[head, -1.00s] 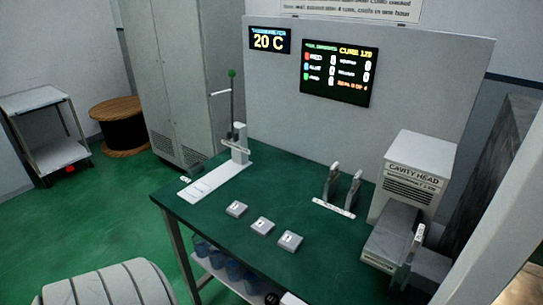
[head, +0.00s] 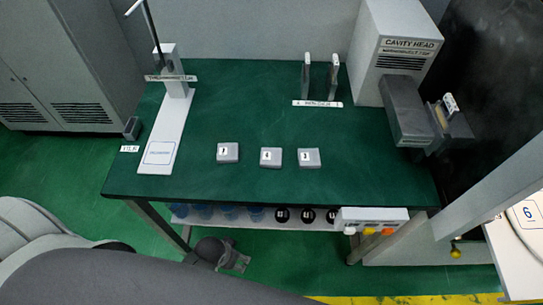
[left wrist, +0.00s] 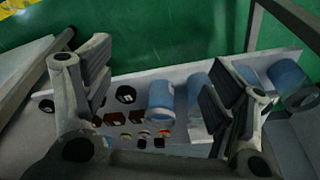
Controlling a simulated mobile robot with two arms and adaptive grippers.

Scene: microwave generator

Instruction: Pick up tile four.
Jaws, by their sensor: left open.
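Three small grey tiles lie in a row on the green tabletop in the head view: a left tile (head: 228,152), a middle tile (head: 271,157) and a right tile (head: 308,158). The right one seems marked 3; the other two marks are too small to read surely, so I cannot tell which tile is four. My left gripper (head: 230,260) is below the table's front edge, apart from the tiles. In the left wrist view the left gripper (left wrist: 157,75) is open, its fingers spread and empty above the lower shelf. My right gripper is not in view.
The green table (head: 240,105) carries a white stand (head: 165,135) at left, two upright posts (head: 320,78) at the back and the cavity head (head: 398,55) at right. The lower shelf (left wrist: 290,60) holds blue cylinders (left wrist: 162,100) and dark pieces. The tabletop around the tiles is clear.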

